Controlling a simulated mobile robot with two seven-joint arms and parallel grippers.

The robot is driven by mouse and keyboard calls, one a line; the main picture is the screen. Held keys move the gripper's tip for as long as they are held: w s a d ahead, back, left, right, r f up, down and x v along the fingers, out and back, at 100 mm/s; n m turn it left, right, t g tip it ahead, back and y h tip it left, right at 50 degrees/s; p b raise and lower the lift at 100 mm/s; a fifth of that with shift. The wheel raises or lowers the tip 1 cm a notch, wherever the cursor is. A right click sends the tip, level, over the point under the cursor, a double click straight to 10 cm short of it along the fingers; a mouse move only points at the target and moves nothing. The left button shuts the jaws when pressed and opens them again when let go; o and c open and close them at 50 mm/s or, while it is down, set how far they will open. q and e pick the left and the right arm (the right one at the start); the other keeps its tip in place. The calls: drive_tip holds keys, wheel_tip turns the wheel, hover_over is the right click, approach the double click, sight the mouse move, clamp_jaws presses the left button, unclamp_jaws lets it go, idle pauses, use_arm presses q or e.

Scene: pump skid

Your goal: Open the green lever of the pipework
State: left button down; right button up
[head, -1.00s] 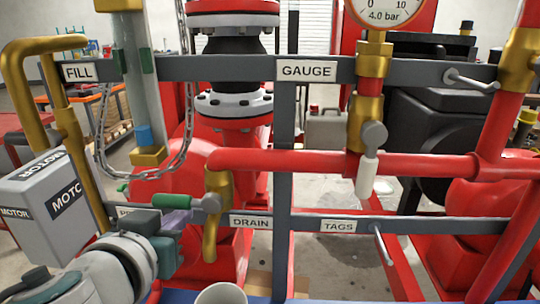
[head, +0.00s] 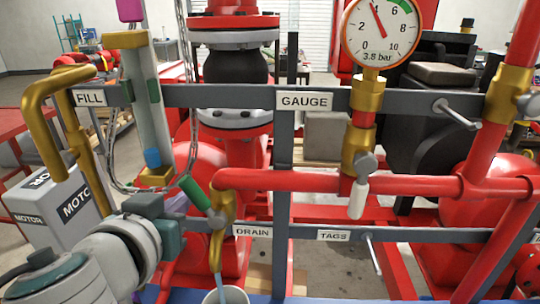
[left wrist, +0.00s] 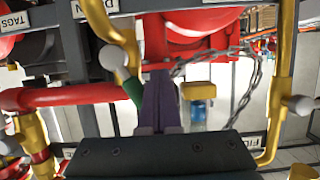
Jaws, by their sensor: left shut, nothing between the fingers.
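The green lever (head: 195,192) sits on the brass drain valve (head: 217,245) above the DRAIN label. It is tilted, its free end up and to the left. A thin bluish stream (head: 220,288) runs from the spout into a pale cup (head: 235,294) at the bottom edge. My left gripper (head: 178,204) is shut and empty, its purple fingers just left of and below the lever. In the left wrist view the fingers (left wrist: 158,105) lie right beside the green lever (left wrist: 133,90), partly covering it; I cannot tell whether they touch. My right gripper is not in view.
A grey frame rail (head: 220,97) with FILL and GAUGE labels crosses above. A red pipe (head: 330,181) runs right from the valve. A white-handled valve (head: 357,195) hangs below the gauge (head: 382,32), reading 3.8 bar. A chain (head: 112,165) loops at left.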

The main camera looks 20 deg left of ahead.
sight(193, 193)
use_arm(q)
drive_tip(key=shift+w+d+r+p, duration=0.2)
drive_tip(key=shift+d+r+p, duration=0.1)
drive_tip(key=shift+d+r, duration=0.45)
drive_tip(key=shift+w+d+r, duration=0.15)
drive_tip(key=shift+d+r, duration=0.15)
drive_tip(key=shift+d, duration=0.1)
drive_tip(key=shift+s+a+f, duration=0.1)
drive_tip(key=shift+s+a, duration=0.15)
drive_tip(key=shift+a, duration=0.4)
drive_tip(key=p+v, duration=0.2)
drive_tip(key=v, duration=0.7)
